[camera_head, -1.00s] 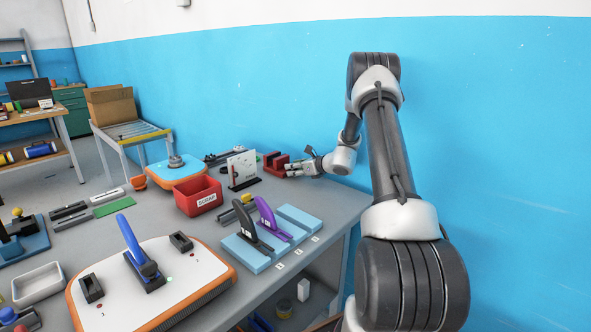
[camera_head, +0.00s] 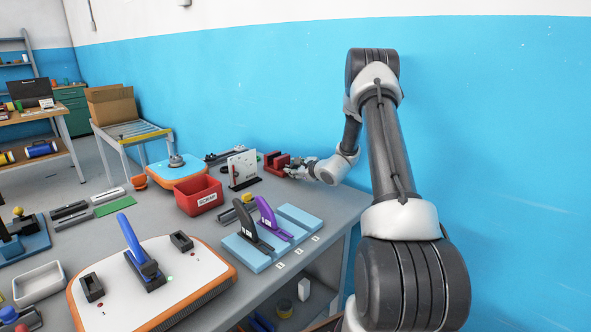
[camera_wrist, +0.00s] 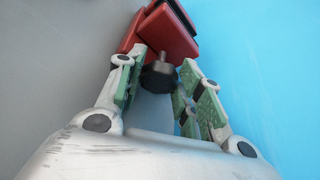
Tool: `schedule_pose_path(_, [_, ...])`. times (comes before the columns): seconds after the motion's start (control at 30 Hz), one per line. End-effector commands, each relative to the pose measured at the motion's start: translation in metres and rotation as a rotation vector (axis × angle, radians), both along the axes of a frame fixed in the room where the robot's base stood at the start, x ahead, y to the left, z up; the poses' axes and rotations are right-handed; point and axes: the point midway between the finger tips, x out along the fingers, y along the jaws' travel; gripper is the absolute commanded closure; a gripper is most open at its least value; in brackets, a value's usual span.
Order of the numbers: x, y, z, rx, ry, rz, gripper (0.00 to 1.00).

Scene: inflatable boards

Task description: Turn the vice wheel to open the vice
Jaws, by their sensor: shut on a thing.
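The red vice (camera_head: 274,164) stands at the far right end of the bench, near the blue wall. In the wrist view its red body (camera_wrist: 168,38) with a dark jaw fills the top middle. The black vice wheel (camera_wrist: 160,74) sits on a short screw at the near side of the vice. My gripper (camera_wrist: 163,76) has its two green-padded fingers on either side of the wheel and is shut on it. In the head view my gripper (camera_head: 294,168) is small beside the vice, and the wheel is hard to make out.
A white board on a dark stand (camera_head: 242,168) is close left of the vice. A red bin (camera_head: 198,195) and a light-blue rack with upright handles (camera_head: 272,238) stand nearer. The blue wall (camera_head: 480,150) is close on the right.

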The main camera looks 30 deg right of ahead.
Motion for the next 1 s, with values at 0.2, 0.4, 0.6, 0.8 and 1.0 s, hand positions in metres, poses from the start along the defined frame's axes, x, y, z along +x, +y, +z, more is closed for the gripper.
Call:
schedule_pose_path(0.2, [-0.0004,0.0005,-0.0018,-0.125,-0.043,-0.001,0.87])
schedule_pose_path(0.4, [-0.0009,-0.0001,-0.0033,-0.192,-0.065,-0.003,0.87])
schedule_pose_path(0.6, [-0.0011,-0.001,-0.004,-0.213,-0.07,-0.005,0.87])
schedule_pose_path(0.8, [-0.0014,-0.0019,-0.0048,-0.213,-0.067,-0.007,0.87])
schedule_pose_path(1.0, [-0.0017,-0.0025,-0.0053,-0.211,-0.066,-0.008,0.87])
